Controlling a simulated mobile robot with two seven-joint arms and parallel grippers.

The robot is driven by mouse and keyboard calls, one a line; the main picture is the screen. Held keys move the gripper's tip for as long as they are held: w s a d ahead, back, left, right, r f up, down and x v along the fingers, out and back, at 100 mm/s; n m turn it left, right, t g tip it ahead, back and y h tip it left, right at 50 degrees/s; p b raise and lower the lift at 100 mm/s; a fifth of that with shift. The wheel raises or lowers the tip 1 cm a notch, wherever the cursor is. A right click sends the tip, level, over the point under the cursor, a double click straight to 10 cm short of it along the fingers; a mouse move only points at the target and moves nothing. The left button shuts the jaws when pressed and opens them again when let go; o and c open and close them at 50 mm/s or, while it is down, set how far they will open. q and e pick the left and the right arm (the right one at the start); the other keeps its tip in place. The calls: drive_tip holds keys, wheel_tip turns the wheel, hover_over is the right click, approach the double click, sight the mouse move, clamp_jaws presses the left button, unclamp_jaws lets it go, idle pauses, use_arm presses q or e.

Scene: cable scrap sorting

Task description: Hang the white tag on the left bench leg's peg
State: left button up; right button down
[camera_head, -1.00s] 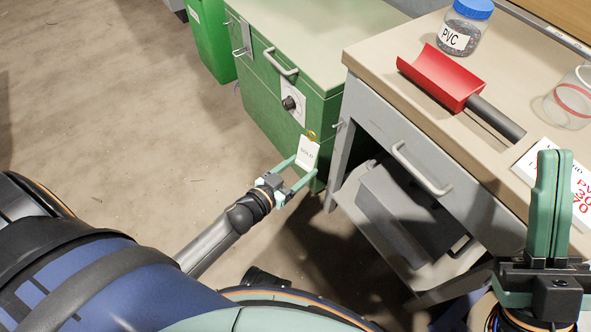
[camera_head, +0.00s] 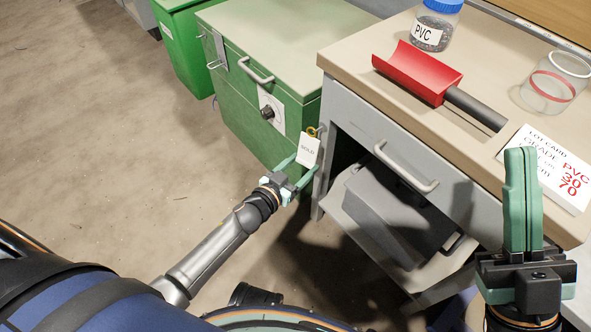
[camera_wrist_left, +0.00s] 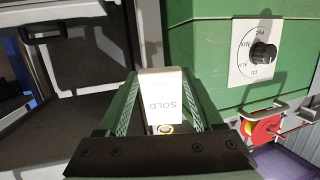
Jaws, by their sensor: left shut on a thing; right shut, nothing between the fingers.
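The white tag (camera_head: 308,149), marked SOLD, has a yellow ring at its top and hangs between the fingers of my left gripper (camera_head: 304,164), which is shut on it. The tag also shows in the left wrist view (camera_wrist_left: 163,90), upright between the two green fingers. In the head view the tag overlaps the left edge of the grey left bench leg (camera_head: 325,155). The peg is hidden or merged with the ring; I cannot tell whether the ring touches it. My right gripper (camera_head: 522,152) is shut and empty above the bench's front right.
A green cabinet (camera_head: 245,105) with a dial stands left of the bench. On the bench top (camera_head: 345,58) are a red scoop (camera_head: 415,72), a PVC jar (camera_head: 433,30), a clear cup (camera_head: 553,85) and a lot card (camera_head: 555,165). Floor at left is clear.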

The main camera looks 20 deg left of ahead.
use_arm(q)
drive_tip(key=shift+w+d, duration=0.3)
drive_tip(key=shift+w, duration=0.2)
drive_tip(key=shift+w+d+f+b, duration=0.3)
drive_tip(key=shift+w+f+b, duration=0.15)
drive_tip(key=shift+w+b, duration=0.1)
drive_tip(key=o, duration=1)
drive_tip(key=shift+s, duration=0.1)
drive_tip(key=p+v, duration=0.5)
drive_tip(key=v, duration=0.7)
